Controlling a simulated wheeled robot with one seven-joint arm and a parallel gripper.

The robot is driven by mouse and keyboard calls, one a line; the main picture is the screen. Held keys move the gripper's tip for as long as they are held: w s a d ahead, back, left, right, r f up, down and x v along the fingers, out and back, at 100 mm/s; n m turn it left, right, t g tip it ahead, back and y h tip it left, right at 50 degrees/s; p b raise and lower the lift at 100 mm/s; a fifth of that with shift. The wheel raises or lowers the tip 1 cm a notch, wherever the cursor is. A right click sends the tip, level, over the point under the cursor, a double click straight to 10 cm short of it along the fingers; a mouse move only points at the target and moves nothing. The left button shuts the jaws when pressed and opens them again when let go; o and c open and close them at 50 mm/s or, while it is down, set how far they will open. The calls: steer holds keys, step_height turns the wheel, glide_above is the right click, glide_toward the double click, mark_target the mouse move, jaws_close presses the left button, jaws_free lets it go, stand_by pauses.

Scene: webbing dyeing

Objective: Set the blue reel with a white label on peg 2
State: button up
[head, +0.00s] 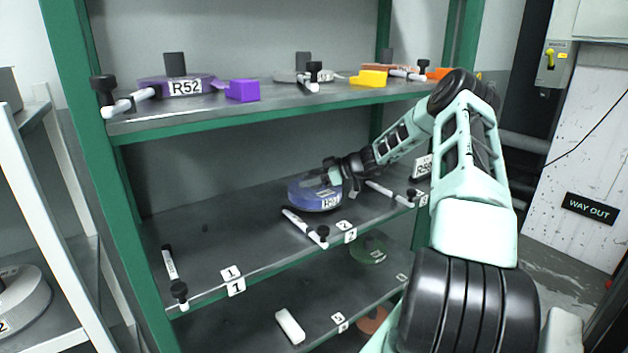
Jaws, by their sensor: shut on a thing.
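The blue reel (306,197) with a white label (331,203) is in the middle shelf bay, towards the back, with its label facing front. My gripper (328,178) reaches in from the right and is shut on the reel at its top. The fingers are small and partly hidden by the wrist. The number 2 tags (350,236) are on the shelf edge, in front and to the right of the reel. Peg 2 itself is not clearly visible; the reel and gripper may hide it. I cannot tell whether the reel touches the shelf.
A white rod with a black knob (303,226) lies before the reel; another (172,268) lies at left. The upper shelf (270,101) is close above my arm and holds a purple reel (150,83). The middle shelf's left (225,250) is mostly clear.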

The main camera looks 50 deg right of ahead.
mark_target(300, 180)
steer(key=shift+w+d+p, duration=0.2)
steer(key=shift+w+p, duration=0.15)
steer(key=shift+w, duration=0.6)
steer(key=shift+w+d+p, duration=0.25)
steer(key=shift+w+p, duration=0.05)
steer(key=shift+w, duration=0.6)
steer(key=shift+w+d+p, duration=0.2)
steer(key=shift+w+p, duration=0.15)
steer(key=shift+w, duration=0.6)
steer(key=shift+w+d+f+b, duration=0.1)
steer(key=shift+f+b, duration=0.2)
steer(key=shift+b, duration=0.1)
steer(key=shift+f+b, duration=1.05)
steer(key=shift+b, duration=0.15)
steer(key=o, duration=1.4)
steer(key=shift+f, duration=0.1)
steer(key=b+v, duration=0.4)
steer(key=v, duration=1.3)
steer(key=shift+d, duration=0.1)
